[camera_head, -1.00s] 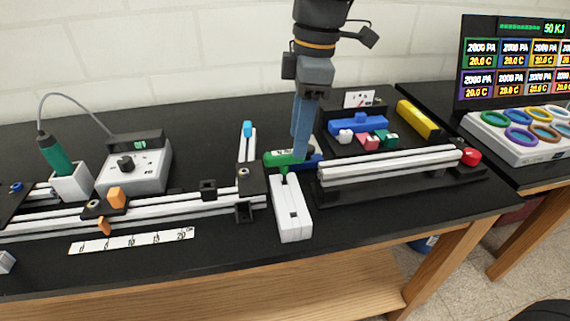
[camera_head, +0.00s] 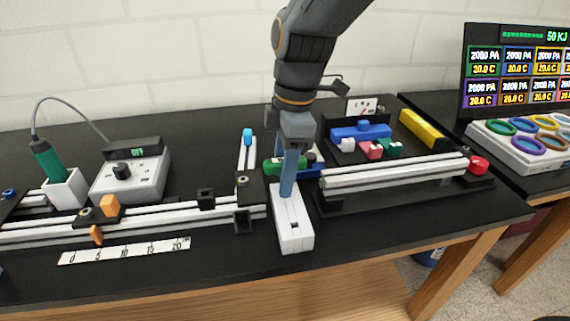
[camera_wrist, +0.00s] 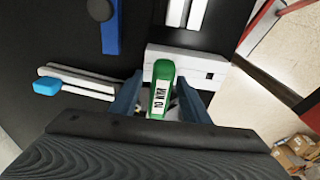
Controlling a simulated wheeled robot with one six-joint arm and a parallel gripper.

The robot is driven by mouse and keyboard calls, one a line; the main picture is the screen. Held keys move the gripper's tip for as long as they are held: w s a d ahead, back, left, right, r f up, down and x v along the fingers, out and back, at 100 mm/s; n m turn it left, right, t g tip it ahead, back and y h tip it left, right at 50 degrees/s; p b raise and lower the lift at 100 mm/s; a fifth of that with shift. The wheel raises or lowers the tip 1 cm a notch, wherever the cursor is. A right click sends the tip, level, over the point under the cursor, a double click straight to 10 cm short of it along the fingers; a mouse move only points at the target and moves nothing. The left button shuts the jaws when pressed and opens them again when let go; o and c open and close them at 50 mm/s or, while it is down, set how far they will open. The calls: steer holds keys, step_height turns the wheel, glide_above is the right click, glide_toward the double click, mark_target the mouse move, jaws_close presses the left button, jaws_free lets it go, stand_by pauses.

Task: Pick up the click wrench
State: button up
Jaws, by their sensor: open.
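The click wrench shows in the wrist view as a green handle (camera_wrist: 161,90) with a white label reading "10 N·M". It lies between the two blue fingers of my open gripper (camera_wrist: 162,100), with dark gaps at its sides. In the head view its green handle (camera_head: 271,168) shows just left of my gripper (camera_head: 288,192), and the rest is hidden behind the fingers. A white block (camera_head: 293,234) sits under and in front of the fingertips.
White rails with black fittings (camera_head: 170,212) run left; another rail assembly (camera_head: 390,176) lies close on the right. A blue bar (camera_wrist: 110,28) lies beyond the wrench. A light-blue-capped rail (camera_head: 247,150) stands behind left.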

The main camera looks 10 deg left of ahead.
steer(key=shift+f, duration=0.6)
jaws_close()
steer(key=shift+r+b, duration=0.55)
steer(key=shift+r, duration=4.5)
steer(key=c, duration=0.7)
jaws_free()
steer(key=shift+c, duration=0.2)
jaws_close()
step_height(320, 180, up, 6)
steer(key=p, duration=0.5)
steer(key=shift+r+p, duration=0.25)
steer(key=shift+p, duration=0.15)
